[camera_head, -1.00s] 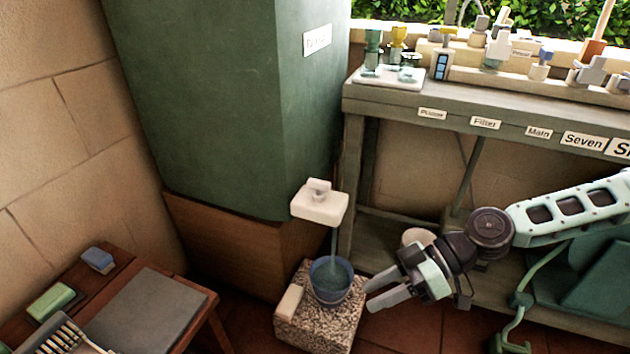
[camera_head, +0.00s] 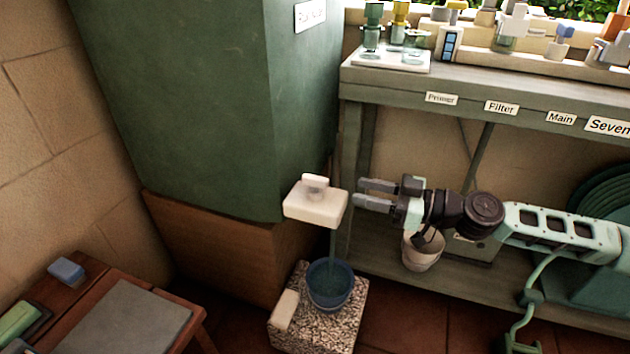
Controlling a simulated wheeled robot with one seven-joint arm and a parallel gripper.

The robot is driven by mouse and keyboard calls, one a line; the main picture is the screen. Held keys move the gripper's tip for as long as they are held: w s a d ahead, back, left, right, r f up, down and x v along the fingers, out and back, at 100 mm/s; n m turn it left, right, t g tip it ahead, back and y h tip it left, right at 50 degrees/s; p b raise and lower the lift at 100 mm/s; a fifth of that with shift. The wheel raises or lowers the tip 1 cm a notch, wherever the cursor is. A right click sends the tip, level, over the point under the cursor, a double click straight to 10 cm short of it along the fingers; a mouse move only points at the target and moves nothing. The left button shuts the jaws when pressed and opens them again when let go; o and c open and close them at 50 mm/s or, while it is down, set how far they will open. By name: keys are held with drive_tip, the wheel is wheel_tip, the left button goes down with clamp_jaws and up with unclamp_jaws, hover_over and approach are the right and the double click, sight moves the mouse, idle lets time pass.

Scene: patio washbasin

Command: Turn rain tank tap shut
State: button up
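The rain tank (camera_head: 180,110) is a tall dark green box on a brown wooden base at the left. Its tap (camera_head: 314,204) is a cream block on the tank's lower right side, with a small handle (camera_head: 314,184) on top. A thin stream of water runs from the tap into a blue bucket (camera_head: 330,286), which stands on a speckled stone block (camera_head: 316,336). My gripper (camera_head: 360,194) is open and empty, just right of the tap at about its height, with its fingers pointing left towards it. A small gap shows between fingertips and tap.
A grey-green bench (camera_head: 455,92) with labels stands behind my arm, with fittings along its top. A white pail (camera_head: 422,252) is under the bench. A wooden table (camera_head: 85,318) is at the lower left. A cream bar (camera_head: 284,310) lies on the stone block's left side.

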sight(328, 184)
drive_tip(key=b+x, duration=0.1)
drive_tip(key=x, duration=1)
drive_tip(key=shift+a, duration=0.3)
clamp_jaws()
